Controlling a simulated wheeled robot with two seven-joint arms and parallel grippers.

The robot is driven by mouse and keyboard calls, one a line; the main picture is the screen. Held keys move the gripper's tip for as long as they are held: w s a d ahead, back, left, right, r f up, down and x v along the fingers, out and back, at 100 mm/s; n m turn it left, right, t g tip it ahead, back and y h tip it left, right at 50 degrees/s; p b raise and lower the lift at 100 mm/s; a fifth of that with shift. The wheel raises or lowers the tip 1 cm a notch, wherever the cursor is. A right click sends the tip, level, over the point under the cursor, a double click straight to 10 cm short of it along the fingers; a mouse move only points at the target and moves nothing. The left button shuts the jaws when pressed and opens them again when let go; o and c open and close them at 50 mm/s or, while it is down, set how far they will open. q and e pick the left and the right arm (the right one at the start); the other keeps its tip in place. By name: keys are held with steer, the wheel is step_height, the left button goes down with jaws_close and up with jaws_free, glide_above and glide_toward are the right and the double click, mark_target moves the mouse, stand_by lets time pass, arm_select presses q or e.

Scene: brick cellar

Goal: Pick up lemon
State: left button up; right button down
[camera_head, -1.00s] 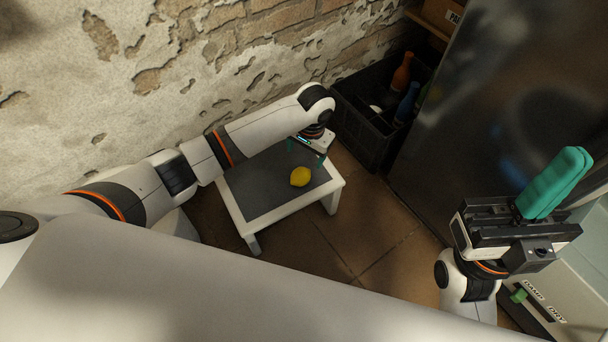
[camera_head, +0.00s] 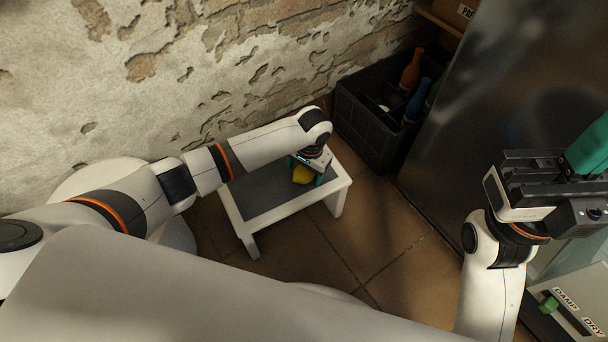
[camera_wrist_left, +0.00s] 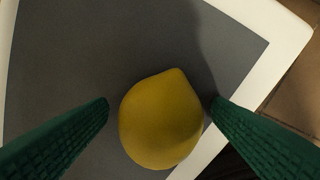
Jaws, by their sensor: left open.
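The yellow lemon (camera_head: 302,175) lies on the dark grey top of a small white-framed table (camera_head: 284,217). In the left wrist view the lemon (camera_wrist_left: 160,122) sits between the two green fingers of my left gripper (camera_wrist_left: 160,103). The left gripper (camera_head: 305,172) is open, pointing down over the lemon, with one finger on each side. The left finger stands a little apart from it; the right finger is very close, and I cannot tell if it touches. My right gripper (camera_head: 588,150) is at the right edge, away from the table, its teal fingers together and partly cut off.
A black crate (camera_head: 372,130) with bottles (camera_head: 412,72) stands behind the table to the right. A dark metal panel (camera_head: 480,100) rises beside it. The peeling brick wall (camera_head: 220,80) is close behind my left arm. Tiled floor (camera_head: 330,250) in front is clear.

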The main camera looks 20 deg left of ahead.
arm_select(q)
steer(key=c, duration=1.1)
steer(key=shift+r, duration=0.1)
steer(key=shift+r, duration=0.1)
